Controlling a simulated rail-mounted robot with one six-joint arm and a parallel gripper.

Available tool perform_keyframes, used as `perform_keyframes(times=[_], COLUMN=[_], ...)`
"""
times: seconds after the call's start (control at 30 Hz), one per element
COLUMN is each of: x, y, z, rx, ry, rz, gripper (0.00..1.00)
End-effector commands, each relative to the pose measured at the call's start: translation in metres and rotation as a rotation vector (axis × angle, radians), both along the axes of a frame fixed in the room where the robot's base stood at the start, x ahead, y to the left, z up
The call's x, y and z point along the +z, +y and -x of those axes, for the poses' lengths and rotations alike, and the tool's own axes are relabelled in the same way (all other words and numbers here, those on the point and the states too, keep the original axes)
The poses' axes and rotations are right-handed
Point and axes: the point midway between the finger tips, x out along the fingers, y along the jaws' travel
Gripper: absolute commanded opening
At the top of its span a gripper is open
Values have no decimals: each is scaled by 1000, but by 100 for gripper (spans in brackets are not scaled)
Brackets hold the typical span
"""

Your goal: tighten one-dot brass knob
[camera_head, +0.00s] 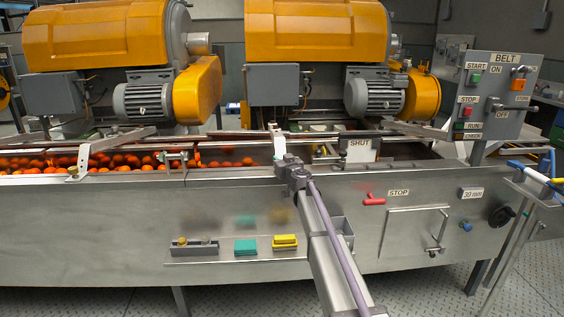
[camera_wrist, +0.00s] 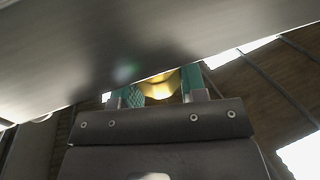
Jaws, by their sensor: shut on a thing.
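In the wrist view, a brass knob (camera_wrist: 160,90) sits between the two teal-padded fingers of my gripper (camera_wrist: 161,86). The gripper is shut on it. A broad steel surface (camera_wrist: 130,45) covers the upper part of that view and hides part of the knob and the fingertips. No dot mark is visible on the knob. In the camera_head view, my gripper (camera_head: 285,161) is at the front rim of the steel trough, by a pale upright bracket (camera_head: 278,143). The knob cannot be made out there.
Oranges (camera_head: 120,161) lie in the trough at left. A SHUT plate (camera_head: 360,149) stands to the right of my gripper. A front ledge holds a grey block (camera_head: 194,249), a teal block (camera_head: 245,247) and a yellow block (camera_head: 285,241). A red STOP handle (camera_head: 374,201) and control panel (camera_head: 493,95) are at right.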

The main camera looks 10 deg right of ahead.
Motion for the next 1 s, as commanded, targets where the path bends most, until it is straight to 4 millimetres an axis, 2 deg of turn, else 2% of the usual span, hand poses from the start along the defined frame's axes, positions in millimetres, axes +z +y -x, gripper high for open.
perform_keyframes(times=[0.37, 1.0], x=[0, 0], y=[1, 0], z=[0, -1], rx=[-148, -664], ry=[0, 0], rz=[0, 0], gripper=[15, 15])
